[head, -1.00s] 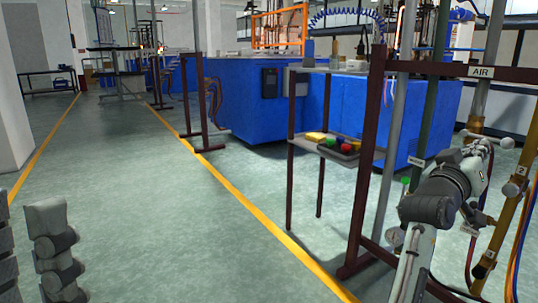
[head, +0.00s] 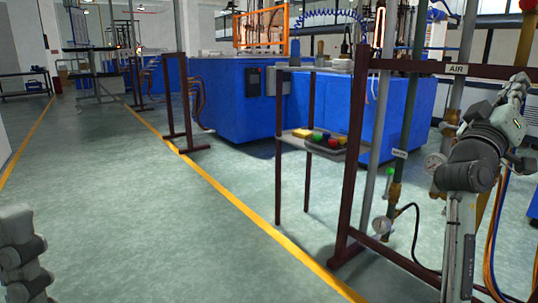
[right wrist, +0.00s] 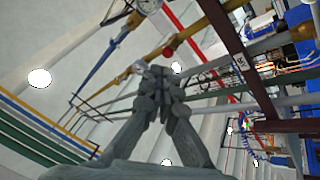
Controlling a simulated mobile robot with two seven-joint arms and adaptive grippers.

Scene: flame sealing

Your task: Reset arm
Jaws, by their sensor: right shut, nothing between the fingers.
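My right gripper (head: 517,86) is at the right edge of the head view, raised in front of the pipe frame marked AIR. In the right wrist view its fingers (right wrist: 160,78) come together at the tips and hold nothing. Pipes lie behind the tips in that view; I cannot tell how close they are. My left gripper is out of view; only grey links of my left arm show at the lower left.
The dark red pipe frame (head: 350,160) with gauges and valves stands close by my right arm. A small shelf stand (head: 279,150) is left of it, holding coloured items. Blue machine housings (head: 232,110) stand behind. The green floor (head: 130,220) at left is open.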

